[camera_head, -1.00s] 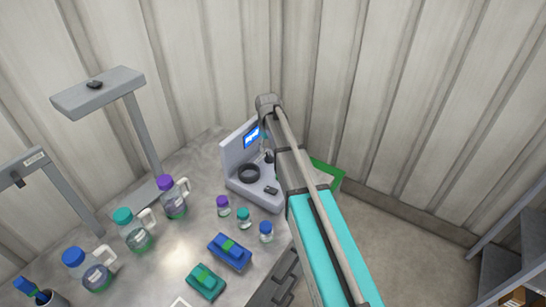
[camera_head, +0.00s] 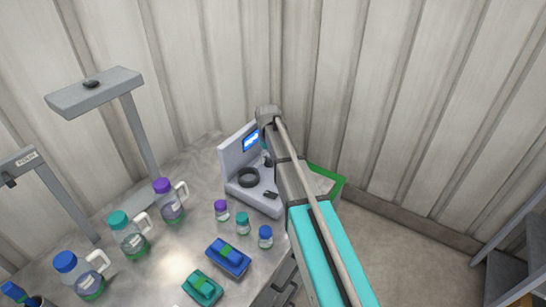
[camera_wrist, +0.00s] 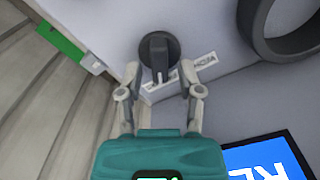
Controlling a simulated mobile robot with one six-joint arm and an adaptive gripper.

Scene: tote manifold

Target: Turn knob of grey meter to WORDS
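The grey meter (camera_head: 233,157) stands on the metal table in the head view, with a lit blue screen (camera_head: 251,141) on its upright panel. A black ring (camera_head: 249,177) sits on its base. In the wrist view, the meter's round black knob (camera_wrist: 158,52) has a raised grip bar, and a white label (camera_wrist: 193,73) lies beside it, too small to read surely. My gripper (camera_wrist: 160,70) is open, with one fingertip on each side near the knob's lower edge; I cannot tell whether they touch it. The screen (camera_wrist: 264,160) is partly cut off. In the head view my arm hides the gripper.
Small capped bottles (camera_head: 243,222) and a blue block-like object (camera_head: 228,257) stand in front of the meter. Larger handled bottles (camera_head: 129,236) and a grey stand (camera_head: 130,115) are at the left. A green-edged object (camera_head: 330,178) lies behind my arm. Corrugated walls close off the back.

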